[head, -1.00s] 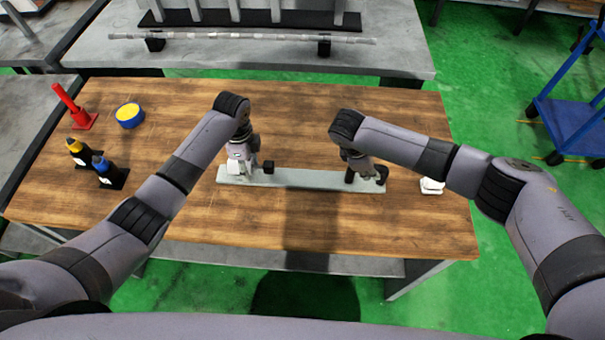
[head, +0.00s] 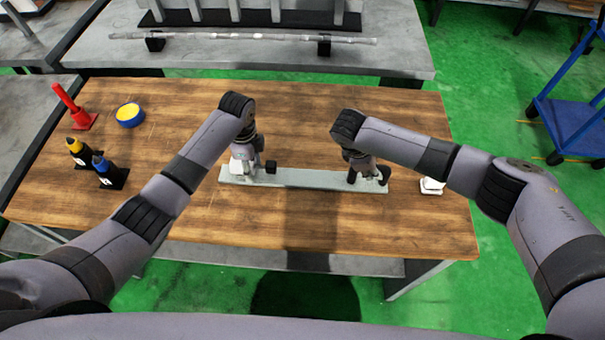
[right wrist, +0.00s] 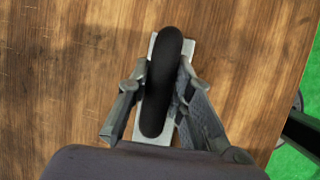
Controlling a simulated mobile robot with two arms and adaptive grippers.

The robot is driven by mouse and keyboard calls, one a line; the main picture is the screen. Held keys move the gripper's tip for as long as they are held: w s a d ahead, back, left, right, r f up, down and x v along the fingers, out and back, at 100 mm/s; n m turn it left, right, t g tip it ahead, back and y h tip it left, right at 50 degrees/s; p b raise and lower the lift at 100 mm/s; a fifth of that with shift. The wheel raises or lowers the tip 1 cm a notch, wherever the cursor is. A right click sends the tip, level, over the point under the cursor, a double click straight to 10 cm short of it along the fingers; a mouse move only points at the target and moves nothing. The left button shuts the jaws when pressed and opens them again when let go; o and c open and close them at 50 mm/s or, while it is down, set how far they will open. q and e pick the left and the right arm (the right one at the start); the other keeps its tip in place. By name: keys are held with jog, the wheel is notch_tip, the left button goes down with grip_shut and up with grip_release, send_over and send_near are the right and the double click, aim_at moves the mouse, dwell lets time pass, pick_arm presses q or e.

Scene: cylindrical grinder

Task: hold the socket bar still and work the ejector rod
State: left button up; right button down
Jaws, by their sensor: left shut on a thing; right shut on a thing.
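The socket bar (head: 310,178) is a long pale grey flat bar lying across the middle of the table. A small black block (head: 271,167) shows near its left end. My left gripper (head: 244,168) is at that left end, shut on a part that its fingers hide; I cannot tell whether this is the ejector rod. My right gripper (head: 366,178) is at the bar's right end. In the right wrist view its fingers (right wrist: 157,105) are on either side of a black rounded handle (right wrist: 163,75) above the bar, shut on it. The ejector rod cannot be clearly made out.
A white object (head: 431,186) lies right of the bar. A yellow-topped blue round tin (head: 130,115), a red tool on a stand (head: 72,108) and dark bottles (head: 107,172) stand at the left. The wooden table's front (head: 330,230) is clear.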

aim_at(263, 166)
pick_arm(q)
jog(key=shift+d+r, duration=0.15)
jog(key=shift+d, duration=1.5)
pick_arm(e)
jog(key=shift+s+a, duration=0.1)
jog(key=shift+a, duration=0.6)
pick_arm(q)
jog(key=shift+w+d, duration=0.1)
grip_shut()
jog(key=shift+d, duration=0.3)
jog(key=shift+s+d, duration=0.2)
jog(key=shift+d, duration=0.65)
pick_arm(e)
jog(key=shift+d, duration=0.3)
pick_arm(q)
jog(key=o, duration=1)
grip_release()
jog(key=shift+w, duration=0.1)
pick_arm(e)
jog(key=shift+d, duration=0.15)
pick_arm(q)
jog(key=shift+o, duration=0.2)
jog(key=shift+a+r, duration=0.1)
jog(key=shift+r, duration=3.8)
